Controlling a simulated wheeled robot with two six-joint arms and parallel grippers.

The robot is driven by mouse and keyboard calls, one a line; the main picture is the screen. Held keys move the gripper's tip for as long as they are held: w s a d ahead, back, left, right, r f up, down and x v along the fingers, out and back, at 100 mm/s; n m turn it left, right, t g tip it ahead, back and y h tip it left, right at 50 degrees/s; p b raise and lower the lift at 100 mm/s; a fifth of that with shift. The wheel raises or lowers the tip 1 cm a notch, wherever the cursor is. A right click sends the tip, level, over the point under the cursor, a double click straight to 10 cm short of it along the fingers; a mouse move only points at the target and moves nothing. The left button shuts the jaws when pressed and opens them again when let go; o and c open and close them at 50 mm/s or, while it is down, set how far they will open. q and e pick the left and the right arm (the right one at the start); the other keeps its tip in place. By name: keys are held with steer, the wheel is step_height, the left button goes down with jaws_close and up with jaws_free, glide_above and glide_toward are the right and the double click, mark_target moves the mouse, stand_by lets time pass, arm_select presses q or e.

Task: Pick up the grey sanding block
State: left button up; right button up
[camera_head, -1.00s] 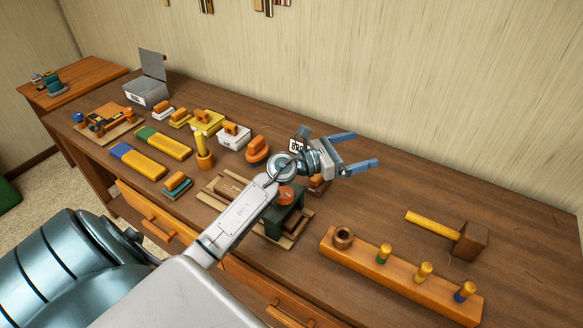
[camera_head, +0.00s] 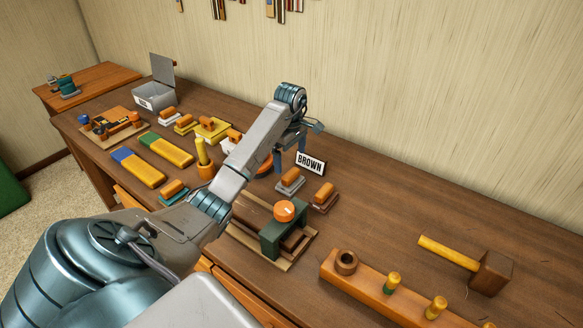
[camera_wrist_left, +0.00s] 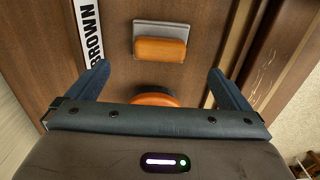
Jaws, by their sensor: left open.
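The grey sanding block (camera_head: 290,183) has a grey base and an orange handle. It lies on the bench just in front of the BROWN sign. In the left wrist view the block (camera_wrist_left: 161,48) lies ahead of the fingertips, between their lines and apart from them. My left gripper (camera_head: 289,158) points down behind the block in the head view, open and empty. In the left wrist view the gripper (camera_wrist_left: 157,70) has its two fingers spread wide. My right gripper is not in view.
A brown-based block (camera_head: 324,197) sits right beside the grey one. An orange round-handled thing (camera_wrist_left: 155,97) is partly hidden beneath the gripper. A mallet (camera_head: 450,252) lies at right.

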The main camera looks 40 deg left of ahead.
mark_target(291, 173)
arm_select(q)
step_height(291, 173, down, 5)
steer(key=b, duration=0.3)
steer(key=shift+r+b, duration=0.15)
steer(key=shift+b, duration=0.2)
steer(key=shift+d+f+b, duration=0.1)
steer(key=shift+f+b, duration=0.65)
steer(key=shift+b, duration=0.05)
step_height(291, 173, down, 3)
steer(key=shift+p, duration=0.3)
steer(key=shift+f, duration=0.3)
steer(key=c, duration=0.9)
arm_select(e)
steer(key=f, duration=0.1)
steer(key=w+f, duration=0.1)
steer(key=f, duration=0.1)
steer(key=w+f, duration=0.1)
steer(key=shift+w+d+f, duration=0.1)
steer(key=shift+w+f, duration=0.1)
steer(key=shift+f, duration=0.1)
